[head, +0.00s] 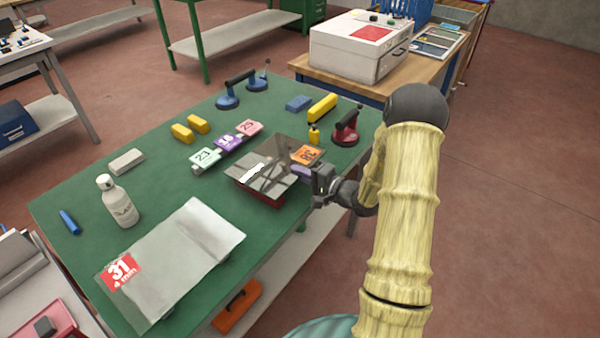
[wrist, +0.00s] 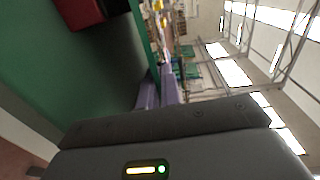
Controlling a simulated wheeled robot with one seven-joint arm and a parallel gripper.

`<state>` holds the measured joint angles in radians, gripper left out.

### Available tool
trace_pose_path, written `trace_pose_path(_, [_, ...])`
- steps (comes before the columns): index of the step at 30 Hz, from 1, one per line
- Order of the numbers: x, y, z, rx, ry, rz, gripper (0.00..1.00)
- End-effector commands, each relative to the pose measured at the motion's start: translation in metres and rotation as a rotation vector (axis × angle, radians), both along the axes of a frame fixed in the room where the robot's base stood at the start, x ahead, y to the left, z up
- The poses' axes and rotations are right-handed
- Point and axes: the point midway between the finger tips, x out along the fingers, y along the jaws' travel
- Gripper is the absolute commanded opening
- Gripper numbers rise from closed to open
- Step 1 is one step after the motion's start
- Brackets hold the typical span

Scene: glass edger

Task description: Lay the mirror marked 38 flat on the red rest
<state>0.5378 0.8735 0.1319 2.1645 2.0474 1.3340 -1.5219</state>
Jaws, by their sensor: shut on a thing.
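The mirror (head: 280,148) is a grey reflective plate with an orange tag (head: 307,155) at its right corner; the tag is turned and seems to read 38. My gripper (head: 302,172) is shut on the mirror's near right edge, by the tag. The mirror looks roughly flat above the red rest (head: 262,199), whose near side shows under it. I cannot tell whether they touch. The mirror hides most of the rest. In the wrist view, the purple fingers (wrist: 150,95) are close together and a dark red block (wrist: 80,12) shows at top left.
Small plates with tags (head: 228,143) lie just left of the mirror on the green table (head: 165,180). A larger pane marked 31 (head: 180,260) lies at the near left. A yellow bottle (head: 314,134) and red suction cup (head: 346,128) stand behind the mirror.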

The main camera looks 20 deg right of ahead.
Motion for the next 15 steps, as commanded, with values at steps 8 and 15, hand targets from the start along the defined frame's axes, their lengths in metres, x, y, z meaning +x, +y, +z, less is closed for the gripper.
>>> trace_pose_path(8, [0.0005, 0.0003, -0.0012, 0.001, -0.005, 0.0, 0.0])
trace_pose_path(15, [0.0005, 0.0003, -0.0033, 0.001, -0.005, 0.0, 0.0])
